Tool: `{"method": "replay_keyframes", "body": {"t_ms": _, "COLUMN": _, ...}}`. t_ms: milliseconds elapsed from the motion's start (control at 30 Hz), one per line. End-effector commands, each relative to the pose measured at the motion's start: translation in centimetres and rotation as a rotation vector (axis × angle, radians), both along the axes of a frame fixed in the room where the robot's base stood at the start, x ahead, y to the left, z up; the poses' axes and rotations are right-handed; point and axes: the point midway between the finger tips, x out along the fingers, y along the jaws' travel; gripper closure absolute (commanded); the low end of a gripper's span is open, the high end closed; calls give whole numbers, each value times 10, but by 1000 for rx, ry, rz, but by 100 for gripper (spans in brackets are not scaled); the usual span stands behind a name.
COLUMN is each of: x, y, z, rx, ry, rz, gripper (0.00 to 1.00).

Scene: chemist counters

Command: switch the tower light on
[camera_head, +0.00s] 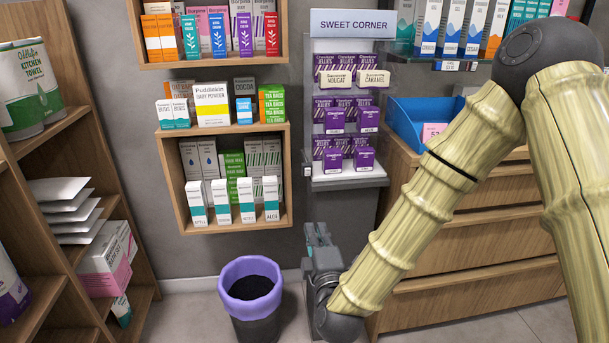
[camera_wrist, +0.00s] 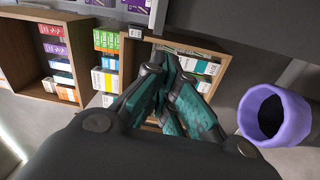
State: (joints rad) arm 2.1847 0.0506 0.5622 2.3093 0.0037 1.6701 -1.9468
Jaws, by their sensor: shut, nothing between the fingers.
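I cannot make out a tower light or a switch for one in either view. My gripper (camera_head: 318,235) is shut and empty in the head view. It points upward at the low end of my arm, in front of the lower part of the sweet corner stand and right of the waste bin. In the wrist view its teal-padded fingers (camera_wrist: 168,68) come together in front of a wooden shelf box of packets, and hide part of it. I cannot tell that they touch anything.
A purple-rimmed bin (camera_head: 250,288) stands on the floor; it also shows in the wrist view (camera_wrist: 272,118). The sweet corner stand (camera_head: 347,184) is behind my gripper. Wall shelves (camera_head: 237,229) hold boxes. A wooden drawer counter (camera_head: 470,262) is at right, with a blue tray (camera_head: 408,122) on top.

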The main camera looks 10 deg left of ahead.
Motion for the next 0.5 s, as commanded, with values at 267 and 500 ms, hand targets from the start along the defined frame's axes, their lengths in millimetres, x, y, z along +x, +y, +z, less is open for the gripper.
{"method": "replay_keyframes", "body": {"t_ms": 267, "x": 3, "y": 9, "z": 44, "rx": -68, "ry": -119, "rz": -26, "gripper": 100}}
{"method": "replay_keyframes", "body": {"t_ms": 500, "x": 3, "y": 10, "z": 46, "rx": -73, "ry": -126, "rz": -28, "gripper": 100}}
